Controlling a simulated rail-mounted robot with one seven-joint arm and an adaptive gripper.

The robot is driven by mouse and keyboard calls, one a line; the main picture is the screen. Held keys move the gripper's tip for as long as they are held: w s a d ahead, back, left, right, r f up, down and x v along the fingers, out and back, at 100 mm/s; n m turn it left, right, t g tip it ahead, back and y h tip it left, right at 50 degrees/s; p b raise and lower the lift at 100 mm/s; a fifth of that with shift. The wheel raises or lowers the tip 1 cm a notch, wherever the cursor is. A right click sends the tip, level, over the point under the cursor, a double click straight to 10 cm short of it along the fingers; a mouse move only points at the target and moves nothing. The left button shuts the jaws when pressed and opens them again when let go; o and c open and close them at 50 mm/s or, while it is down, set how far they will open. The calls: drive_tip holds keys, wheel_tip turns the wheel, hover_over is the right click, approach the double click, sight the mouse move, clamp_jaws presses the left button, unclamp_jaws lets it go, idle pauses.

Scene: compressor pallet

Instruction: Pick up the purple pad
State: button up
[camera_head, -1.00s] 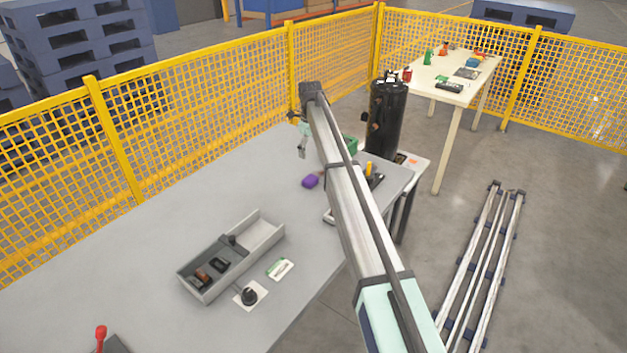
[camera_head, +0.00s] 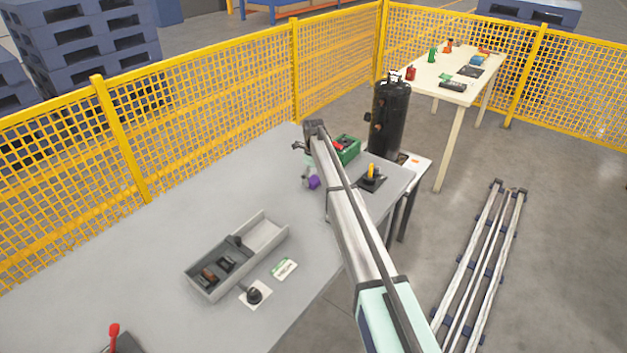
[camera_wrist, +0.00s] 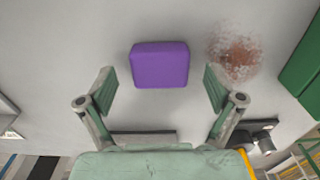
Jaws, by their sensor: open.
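The purple pad (camera_head: 314,183) lies on the grey table, just beside the arm in the head view. In the wrist view the purple pad (camera_wrist: 160,65) is a rounded block, seen ahead of and centred between the fingertips. My gripper (camera_wrist: 160,90) is open and empty, with one green-padded finger on each side of the pad's line. In the head view my gripper (camera_head: 308,178) is small and partly hidden, close to the pad. I cannot tell how high the fingers are above the table.
A grey divided tray (camera_head: 262,232) with dark parts stands on the table (camera_head: 150,260). A green bin (camera_head: 348,150) and a dark base with a yellow knob (camera_head: 371,177) are near the pad's right. A black compressor tank (camera_head: 388,120) stands behind. A reddish stain (camera_wrist: 236,54) marks the surface.

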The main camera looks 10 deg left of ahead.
sight(314, 179)
drive_tip(key=shift+f, duration=0.65)
drive_tip(key=c, duration=1)
drive_tip(key=shift+c, duration=0.2)
drive_tip(key=shift+r, duration=0.1)
wheel_tip(314, 179, up, 20)
drive_tip(key=b, duration=0.5)
drive_tip(key=shift+o, duration=1.3)
drive_tip(key=c, duration=0.3)
